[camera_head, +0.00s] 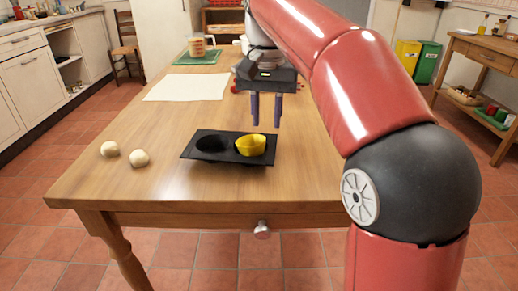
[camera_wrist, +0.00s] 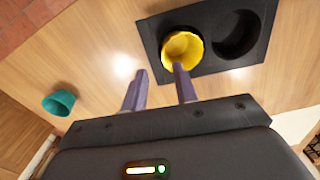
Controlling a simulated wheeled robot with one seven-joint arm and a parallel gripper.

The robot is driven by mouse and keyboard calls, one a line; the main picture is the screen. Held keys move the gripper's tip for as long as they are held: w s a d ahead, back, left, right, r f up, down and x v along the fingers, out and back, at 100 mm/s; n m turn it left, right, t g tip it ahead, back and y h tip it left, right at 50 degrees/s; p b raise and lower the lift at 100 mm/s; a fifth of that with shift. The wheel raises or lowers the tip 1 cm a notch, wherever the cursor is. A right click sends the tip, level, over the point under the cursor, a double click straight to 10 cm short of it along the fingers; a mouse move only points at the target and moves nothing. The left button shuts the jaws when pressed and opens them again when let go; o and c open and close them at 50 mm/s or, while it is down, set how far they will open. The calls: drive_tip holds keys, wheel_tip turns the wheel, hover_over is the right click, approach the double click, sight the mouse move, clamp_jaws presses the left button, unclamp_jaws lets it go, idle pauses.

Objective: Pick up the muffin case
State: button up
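A yellow muffin case (camera_head: 251,146) sits in the right cup of a dark two-cup muffin tray (camera_head: 190,154) on the wooden table. In the wrist view the yellow case (camera_wrist: 179,48) sits in one cup of the tray (camera_wrist: 150,32), and the other cup is empty. A teal muffin case (camera_wrist: 58,103) lies on the table in the wrist view; I cannot make it out in the head view. My gripper (camera_head: 266,122) points down above the table, apart from the yellow case. Its two purple fingers are spread, with nothing between them.
Two pale dough balls (camera_head: 125,153) lie on the table (camera_head: 150,185) left of the tray. A white sheet (camera_head: 188,87), a green mat (camera_head: 197,57) and a cup (camera_head: 197,47) are farther back. My red arm covers the table's right side.

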sight(263, 141)
drive_tip(key=f, duration=0.3)
drive_tip(key=f+b, duration=0.1)
drive_tip(key=f, duration=0.1)
drive_tip(key=shift+a+f, duration=0.25)
drive_tip(key=shift+a, duration=0.1)
clamp_jaws()
